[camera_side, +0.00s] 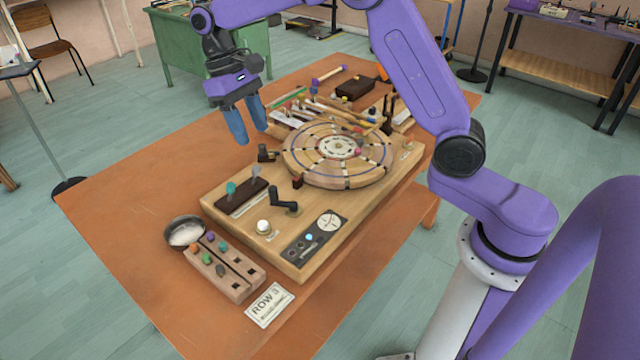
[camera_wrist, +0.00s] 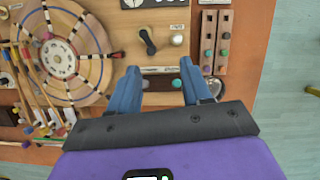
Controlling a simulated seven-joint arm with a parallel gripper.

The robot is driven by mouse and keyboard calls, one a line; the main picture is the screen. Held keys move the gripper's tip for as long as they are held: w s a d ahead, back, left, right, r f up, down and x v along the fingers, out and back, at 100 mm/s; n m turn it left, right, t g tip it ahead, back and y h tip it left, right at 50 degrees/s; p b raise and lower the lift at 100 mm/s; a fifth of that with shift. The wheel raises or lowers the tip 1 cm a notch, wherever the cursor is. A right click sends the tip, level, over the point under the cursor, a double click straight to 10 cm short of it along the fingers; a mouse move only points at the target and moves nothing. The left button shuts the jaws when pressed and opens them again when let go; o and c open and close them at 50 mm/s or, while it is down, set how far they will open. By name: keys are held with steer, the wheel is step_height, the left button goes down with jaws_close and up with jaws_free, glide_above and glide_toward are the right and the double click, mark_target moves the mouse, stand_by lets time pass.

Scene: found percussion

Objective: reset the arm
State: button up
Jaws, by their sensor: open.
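My gripper (camera_side: 246,122) is at the end of my purple arm, with two blue fingers pointing down. It is open, with a gap between the fingers and nothing in it. It hangs above the table, beyond the wooden board (camera_side: 286,231) in the side view. In the wrist view my gripper (camera_wrist: 157,82) shows its fingers spread over the board's edge. The board carries a round wooden disc (camera_side: 338,155) with dark and pale marks and small pegs. The disc also shows at the upper left of the wrist view (camera_wrist: 85,38).
The orange-brown table (camera_side: 135,190) holds a wooden peg rack (camera_side: 224,268), a metal bowl (camera_side: 184,234), a card reading ROW (camera_side: 269,305), and a dark block (camera_side: 355,87). Several sticks and mallets lie beside the disc. A black crank (camera_side: 284,200) stands up from the board. The table's left part is clear.

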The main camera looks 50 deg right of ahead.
steer(key=s+r+n+t, duration=0.15)
steer(key=s+n, duration=0.45)
steer(key=s, duration=1.1)
steer(key=s+d+f+n+t, duration=0.1)
steer(key=s+d+f+n, duration=0.1)
steer(key=s, duration=0.5)
steer(key=s+d+f+n+t, duration=0.1)
steer(key=s+d+n, duration=0.2)
steer(key=s+d, duration=0.2)
steer(key=s, duration=0.3)
steer(key=shift+f+y, duration=0.35)
steer(key=shift+y, duration=0.05)
